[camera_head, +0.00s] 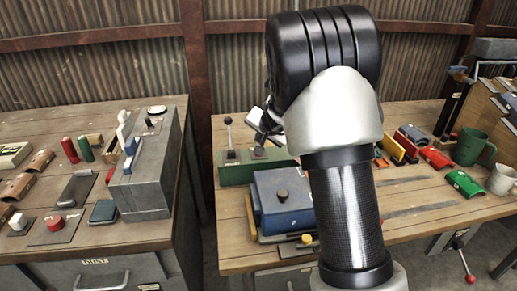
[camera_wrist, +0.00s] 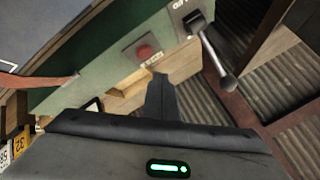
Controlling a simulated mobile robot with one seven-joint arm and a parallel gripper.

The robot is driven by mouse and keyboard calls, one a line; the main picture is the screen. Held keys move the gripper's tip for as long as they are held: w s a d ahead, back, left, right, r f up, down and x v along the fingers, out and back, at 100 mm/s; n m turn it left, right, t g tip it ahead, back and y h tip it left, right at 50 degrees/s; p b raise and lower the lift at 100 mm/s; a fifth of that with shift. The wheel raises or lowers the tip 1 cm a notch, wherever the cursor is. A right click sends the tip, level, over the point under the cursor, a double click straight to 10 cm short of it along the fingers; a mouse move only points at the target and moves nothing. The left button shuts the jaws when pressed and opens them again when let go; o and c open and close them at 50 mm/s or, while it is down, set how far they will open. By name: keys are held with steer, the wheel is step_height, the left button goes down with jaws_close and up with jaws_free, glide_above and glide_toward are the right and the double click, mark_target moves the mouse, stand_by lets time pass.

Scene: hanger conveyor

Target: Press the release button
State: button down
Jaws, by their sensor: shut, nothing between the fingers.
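A round red button (camera_wrist: 144,52) sits on a grey plate on the green housing (camera_wrist: 105,62) in the wrist view. I cannot read a label naming it as the release button. My gripper (camera_wrist: 160,78) shows as a dark finger shape, shut and empty. Its tip appears just below the button in the picture, and I cannot tell the remaining gap. In the head view, the green housing (camera_head: 235,172) stands on the right bench. My arm covers part of that area, and the housing's red button is not visible there.
A lever (camera_wrist: 215,55) projects from the housing close to the button. A blue box (camera_head: 288,215) stands in front of the housing in the head view. Another red button (camera_head: 54,223) is on the left bench. Mugs (camera_head: 473,147) and coloured pieces crowd the right bench.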

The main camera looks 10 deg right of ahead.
step_height(320, 180, up, 3)
steer(key=shift+f+p, duration=0.15)
steer(key=shift+p, duration=0.7)
steer(key=shift+f, duration=0.1)
